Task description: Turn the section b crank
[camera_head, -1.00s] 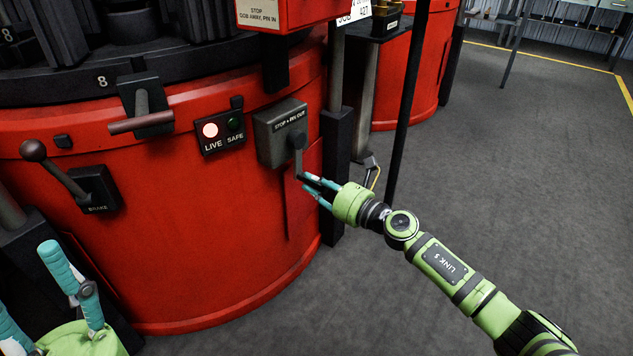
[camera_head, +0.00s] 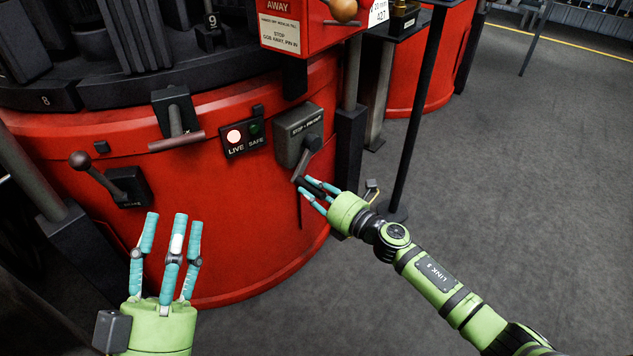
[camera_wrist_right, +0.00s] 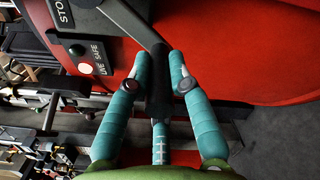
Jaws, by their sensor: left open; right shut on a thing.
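The crank (camera_head: 304,163) is a grey arm with a dark grip on a grey box (camera_head: 298,130) on the red drum wall. Its arm slants down and to the left from the box. My right gripper (camera_head: 309,187) is shut on the grip, just below the box. In the right wrist view the dark grip (camera_wrist_right: 157,88) lies between the teal fingers, with the arm running up from it. The fingers hide part of the grip. My left gripper (camera_head: 174,219) is open and empty, with fingers pointing up, in front of the drum at lower left.
A ball-ended brake lever (camera_head: 98,178) and a T-handle (camera_head: 177,127) stick out on the left. A dark post (camera_head: 408,130) stands right of the crank. Open floor lies further right.

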